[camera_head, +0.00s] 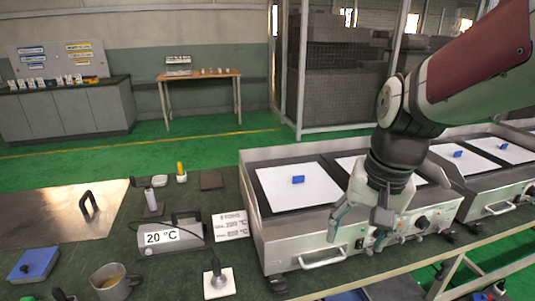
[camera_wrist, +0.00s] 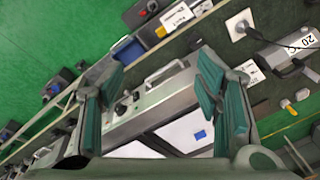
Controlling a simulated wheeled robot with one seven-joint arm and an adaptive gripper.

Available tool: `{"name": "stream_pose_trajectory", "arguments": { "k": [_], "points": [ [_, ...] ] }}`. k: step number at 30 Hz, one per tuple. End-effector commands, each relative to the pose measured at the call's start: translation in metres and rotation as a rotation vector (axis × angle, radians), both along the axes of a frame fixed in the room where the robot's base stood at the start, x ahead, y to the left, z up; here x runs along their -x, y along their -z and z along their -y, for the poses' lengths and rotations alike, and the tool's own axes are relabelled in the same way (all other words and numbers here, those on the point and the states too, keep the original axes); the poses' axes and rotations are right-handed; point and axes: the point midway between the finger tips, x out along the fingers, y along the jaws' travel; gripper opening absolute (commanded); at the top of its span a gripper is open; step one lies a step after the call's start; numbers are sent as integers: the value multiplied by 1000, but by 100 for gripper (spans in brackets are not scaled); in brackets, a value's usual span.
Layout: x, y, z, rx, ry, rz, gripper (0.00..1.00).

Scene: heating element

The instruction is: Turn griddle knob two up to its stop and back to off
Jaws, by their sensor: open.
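The nearest griddle (camera_head: 290,238) stands on the bench, a steel unit with knobs along its front panel. A round dark knob (camera_head: 422,223) shows right of my gripper (camera_head: 357,240); part of the panel is hidden behind the gripper. In the wrist view, dark knobs (camera_wrist: 121,109) sit on the griddle front (camera_wrist: 150,108), near the left finger. My gripper points down in front of the panel, its green fingers wide apart and empty; it also shows in the wrist view (camera_wrist: 160,72). Which knob is number two, and its exact angle, I cannot read.
A drawer handle (camera_head: 322,261) sticks out of the griddle front. A white sheet with a blue block (camera_head: 298,180) lies on top. A 20 °C display (camera_head: 165,238), a sign (camera_head: 230,225), a probe on a white pad (camera_head: 218,283) and a mug (camera_head: 112,283) stand left. A second griddle (camera_head: 490,180) is right.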

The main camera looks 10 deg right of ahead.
Motion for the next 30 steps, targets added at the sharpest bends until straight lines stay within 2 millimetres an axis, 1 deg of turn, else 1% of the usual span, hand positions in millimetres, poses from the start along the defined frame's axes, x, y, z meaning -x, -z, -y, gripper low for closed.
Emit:
{"name": "stream_pose_trajectory", "arguments": {
  "k": [1, 5, 9, 15, 20, 23, 24, 26, 29, 30],
  "points": [
    [-16, 20, 9, -37, 66, -28, 58],
    [-49, 57, 27, -138, 224, -74, 58],
    [-81, 98, 49, -263, 401, -113, 58],
    [-122, 156, 85, -474, 667, -151, 58],
    [-150, 197, 120, -672, 888, -162, 58],
    [-166, 220, 146, -807, 1030, -160, 58],
    [-171, 228, 157, -864, 1085, -158, 58],
    [-178, 240, 175, -952, 1170, -153, 58],
    [-189, 257, 209, -1107, 1312, -137, 58],
    [-192, 264, 223, -1173, 1366, -129, 58]
  ]
}}
